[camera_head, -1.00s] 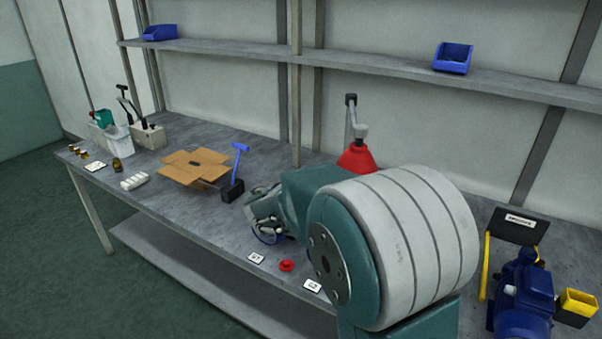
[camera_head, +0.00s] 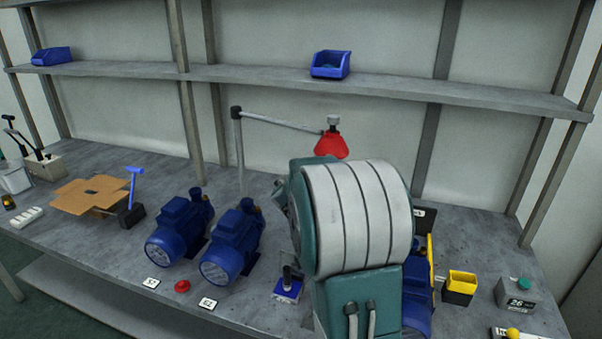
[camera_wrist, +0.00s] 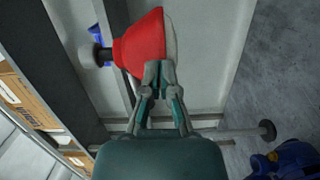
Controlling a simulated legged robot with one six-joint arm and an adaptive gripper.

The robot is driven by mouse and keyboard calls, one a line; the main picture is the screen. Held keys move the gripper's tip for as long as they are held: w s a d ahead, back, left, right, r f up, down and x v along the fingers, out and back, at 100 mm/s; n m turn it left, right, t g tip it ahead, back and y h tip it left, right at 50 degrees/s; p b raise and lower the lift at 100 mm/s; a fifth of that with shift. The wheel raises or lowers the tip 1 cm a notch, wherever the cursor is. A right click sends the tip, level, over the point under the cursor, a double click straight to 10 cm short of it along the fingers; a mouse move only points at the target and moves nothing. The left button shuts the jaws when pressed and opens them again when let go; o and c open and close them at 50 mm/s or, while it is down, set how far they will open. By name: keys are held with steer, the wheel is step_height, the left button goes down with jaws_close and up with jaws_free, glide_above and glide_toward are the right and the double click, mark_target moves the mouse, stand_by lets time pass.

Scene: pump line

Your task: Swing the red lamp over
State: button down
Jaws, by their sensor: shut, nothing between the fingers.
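The red lamp (camera_head: 331,146) hangs on a grey swing arm (camera_head: 285,123) that reaches right from a post at the back of the bench. In the wrist view the red shade (camera_wrist: 140,47) is close up, just beyond my gripper (camera_wrist: 159,70). My fingers are together with nothing between them, their tips at the shade's rim. I cannot tell whether they touch it. In the head view my own arm hides my gripper.
Two blue pumps (camera_head: 180,228) (camera_head: 232,242) stand left of my arm on the bench (camera_head: 110,245). Another blue pump is partly hidden behind my arm. A shelf (camera_head: 400,88) runs above.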

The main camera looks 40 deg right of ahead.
mark_target(344, 149)
steer(key=d, duration=0.3)
steer(key=w+d, duration=0.1)
steer(key=d, duration=0.5)
steer(key=shift+w+f, duration=0.3)
steer(key=shift+f, duration=0.05)
steer(key=shift+w+r, duration=0.1)
steer(key=shift+w+a+r, duration=0.15)
steer(key=shift+a+r, duration=0.05)
steer(key=shift+r, duration=0.1)
steer(key=shift+d, duration=0.1)
